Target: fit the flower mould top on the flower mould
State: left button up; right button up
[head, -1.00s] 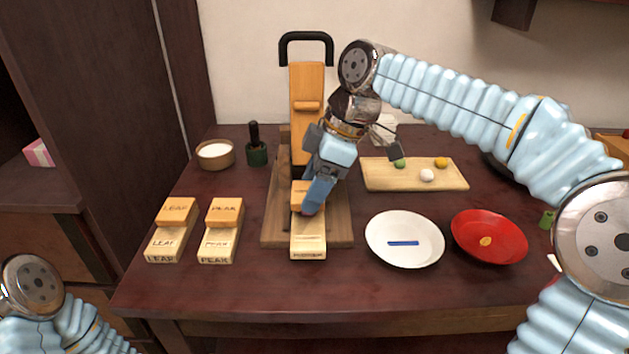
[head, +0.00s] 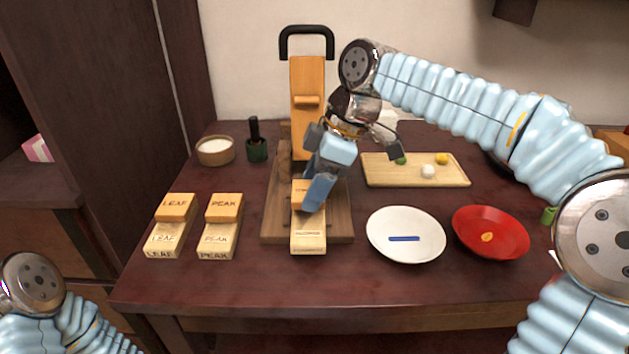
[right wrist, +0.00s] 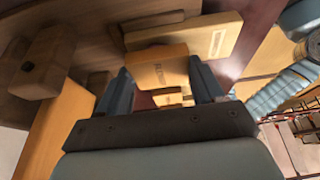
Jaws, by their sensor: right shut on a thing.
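The flower mould (head: 309,238) is a pale wooden block lying lengthwise on the dark wooden base of the press. It also shows in the right wrist view (right wrist: 205,38). The flower mould top (head: 299,188) is a smaller orange-brown block at the far part of the mould. In the right wrist view the lettered top (right wrist: 158,68) is between the two fingers. My right gripper (head: 311,200) is shut on the top and partly covers it in the head view. I cannot tell whether the top touches the mould. My left gripper is out of view; only its arm shows.
The press lever (head: 309,80) stands upright behind. Leaf (head: 166,238) and peak (head: 217,240) moulds stand left. A white plate (head: 405,250), a red dish (head: 490,245) and a board with coloured balls (head: 400,179) are right. The table front is clear.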

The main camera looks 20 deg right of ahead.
jog(key=shift+f, duration=0.25)
jog(key=o, duration=1.1)
jog(key=shift+r, duration=0.25)
jog(key=p+v, duration=0.2)
jog(key=v, duration=1.1)
jog(key=shift+d+p, duration=0.2)
jog(key=shift+p, duration=0.1)
jog(key=shift+s, duration=0.1)
